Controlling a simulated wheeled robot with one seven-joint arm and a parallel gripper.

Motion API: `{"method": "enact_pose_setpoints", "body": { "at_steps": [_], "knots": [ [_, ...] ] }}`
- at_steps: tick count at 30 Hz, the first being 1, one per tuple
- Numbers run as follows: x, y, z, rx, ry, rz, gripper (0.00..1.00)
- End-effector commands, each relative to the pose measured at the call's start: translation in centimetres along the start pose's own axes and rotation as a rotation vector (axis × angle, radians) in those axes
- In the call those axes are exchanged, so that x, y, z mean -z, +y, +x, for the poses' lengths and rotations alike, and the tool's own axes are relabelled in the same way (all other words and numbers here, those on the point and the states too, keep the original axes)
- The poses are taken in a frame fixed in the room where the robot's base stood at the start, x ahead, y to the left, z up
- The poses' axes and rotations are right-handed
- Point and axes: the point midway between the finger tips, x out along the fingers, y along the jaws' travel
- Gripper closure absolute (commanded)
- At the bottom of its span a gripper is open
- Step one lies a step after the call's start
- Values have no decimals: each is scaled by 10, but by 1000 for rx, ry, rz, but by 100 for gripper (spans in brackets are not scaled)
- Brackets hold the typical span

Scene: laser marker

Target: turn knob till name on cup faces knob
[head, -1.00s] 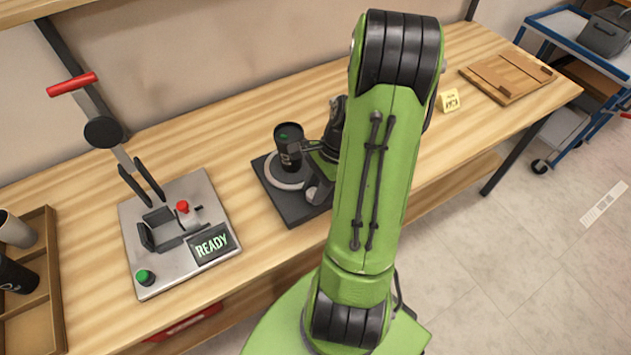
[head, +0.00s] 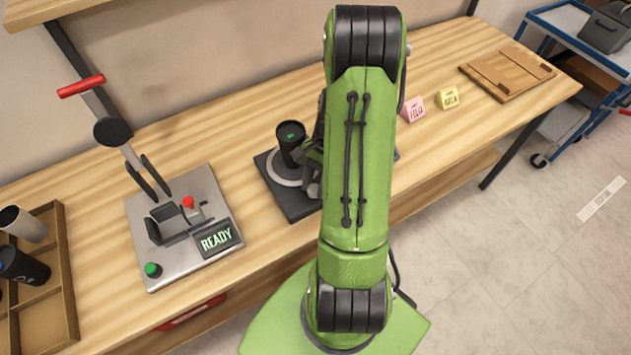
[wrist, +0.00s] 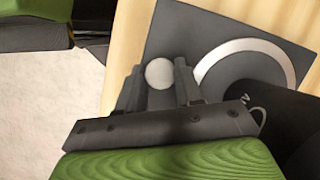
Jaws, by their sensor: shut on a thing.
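The black cup (head: 290,145) stands upright on the turntable (head: 299,206), a dark square base with a pale ring. The cup has a green mark on top. In the wrist view the cup (wrist: 287,118) shows at the right with a little pale lettering on its side, cut off and unreadable. The pale round knob (wrist: 159,74) is on the base beside the ring. My gripper (wrist: 159,80) is shut on the knob, one finger on each side. In the head view my arm hides the knob and most of the gripper.
The laser marker (head: 183,225) with a READY display stands to the left. A wooden tray (head: 66,262) holding cups is at the far left. Pink (head: 412,108) and yellow (head: 448,97) blocks and a wooden board (head: 507,75) lie on the right of the bench.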

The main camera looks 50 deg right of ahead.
Motion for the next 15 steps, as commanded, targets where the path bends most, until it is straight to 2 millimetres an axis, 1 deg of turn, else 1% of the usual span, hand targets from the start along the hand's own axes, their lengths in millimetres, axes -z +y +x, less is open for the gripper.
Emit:
{"method": "enact_pose_setpoints", "body": {
  "at_steps": [7, 8, 12, 13, 15],
  "knots": [
    [0, -1, -1, 2, 3, 0, 95],
    [0, -1, -1, 2, 3, 0, 63],
    [0, 0, -1, 2, 2, 0, 42],
    [0, 0, -1, 2, 2, 0, 40],
    [0, 0, 0, 2, 2, 0, 40]
  ]
}}
